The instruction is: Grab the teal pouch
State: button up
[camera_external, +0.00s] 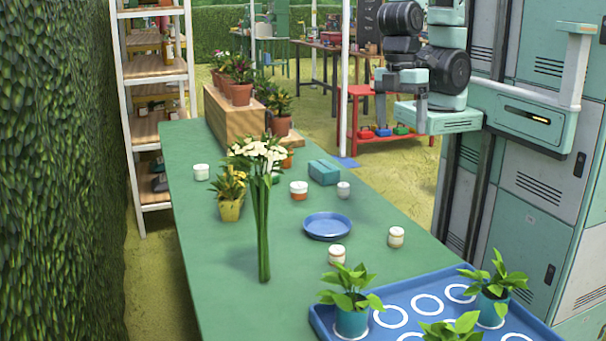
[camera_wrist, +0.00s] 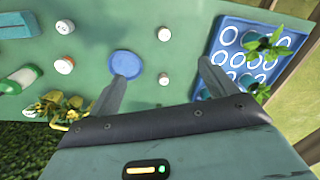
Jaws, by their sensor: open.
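The teal pouch (camera_external: 324,172) lies on the green table, behind the blue plate and between small jars. It looks like a low, box-shaped bundle. In the wrist view the pouch (camera_wrist: 14,24) is at the upper left corner, partly cut off by the frame edge. My gripper (camera_wrist: 162,69) is open with its two fingers spread and nothing between them. It is above the table, well to the side of the pouch. In the external view my arm hangs at the upper right, and its fingertips are hard to make out.
The blue plate (camera_external: 327,226) and several small jars (camera_external: 299,190) stand near the pouch. A tall white bouquet (camera_external: 263,210) and a yellow flower pot (camera_external: 230,195) stand to its left. A blue tray (camera_external: 400,300) with potted plants is at the front right.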

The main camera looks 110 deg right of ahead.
jog(key=w+d+f+m+p, duration=0.1)
jog(key=w+d+f+m, duration=0.1)
jog(key=w+d+m, duration=0.6)
jog(key=m+h+p, duration=0.1)
jog(key=m+p, duration=0.2)
jog(key=m, duration=1)
send_over(324, 165)
notch_tip(324, 165, down, 17)
jog(key=shift+s+f, duration=0.15)
jog(key=shift+f, duration=0.05)
jog(key=shift+w+a+f+p, duration=0.1)
jog(key=shift+f+p, duration=0.35)
jog(key=shift+f, duration=1.1)
jog(key=shift+w+f+p, duration=0.1)
jog(key=shift+f+p, duration=0.3)
jog(key=shift+f, duration=1.1)
jog(key=shift+c, duration=0.4)
